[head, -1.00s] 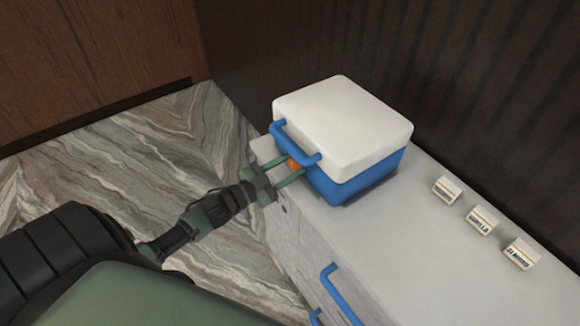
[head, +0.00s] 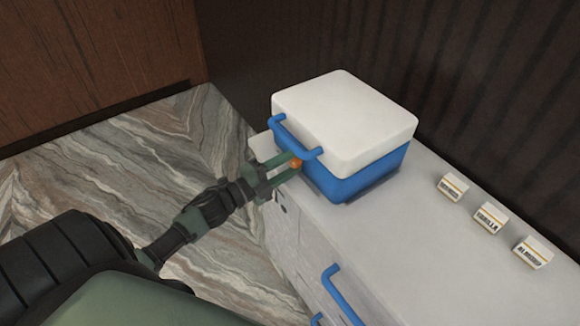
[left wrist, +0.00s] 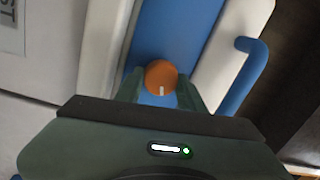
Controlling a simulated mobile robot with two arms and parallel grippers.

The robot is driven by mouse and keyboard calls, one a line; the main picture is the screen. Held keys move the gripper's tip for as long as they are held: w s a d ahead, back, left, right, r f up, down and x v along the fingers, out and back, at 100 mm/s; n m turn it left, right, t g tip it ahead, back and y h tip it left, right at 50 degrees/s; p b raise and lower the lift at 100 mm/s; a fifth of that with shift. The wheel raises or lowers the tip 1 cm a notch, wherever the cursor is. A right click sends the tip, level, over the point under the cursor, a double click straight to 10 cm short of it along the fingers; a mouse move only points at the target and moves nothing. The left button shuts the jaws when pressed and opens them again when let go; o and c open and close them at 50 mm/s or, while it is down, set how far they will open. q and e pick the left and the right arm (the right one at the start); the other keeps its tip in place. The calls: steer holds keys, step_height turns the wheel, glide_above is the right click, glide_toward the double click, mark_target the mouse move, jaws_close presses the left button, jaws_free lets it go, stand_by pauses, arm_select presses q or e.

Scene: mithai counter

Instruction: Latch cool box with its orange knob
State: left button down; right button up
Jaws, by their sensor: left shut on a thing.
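The cool box (head: 350,178) is blue with a white lid (head: 345,115), and it stands on the counter with the lid down. A blue handle (head: 292,138) runs along its front; the handle also shows at the right in the left wrist view (left wrist: 245,75). The orange knob (head: 296,163) is on the blue front, below the handle. In the left wrist view the knob (left wrist: 161,77) is round with a short white mark at its lower edge. My left gripper (head: 286,167) is shut on the knob, a finger on each side. My right gripper is not in view.
The white counter (head: 400,235) holds three small labelled boxes (head: 490,218) in a row to the right of the cool box. A blue drawer handle (head: 342,297) sticks out of the counter front. A dark wall stands behind; marble floor lies left.

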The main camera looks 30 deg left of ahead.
arm_select(q)
steer(key=shift+f+m+b, duration=0.2)
steer(key=shift+m+b, duration=0.8)
steer(key=shift+m, duration=1.2)
steer(key=c, duration=0.9)
jaws_free()
steer(key=shift+o, duration=0.2)
steer(key=b+v, duration=0.1)
steer(key=v, duration=0.7)
steer(key=shift+b, duration=0.35)
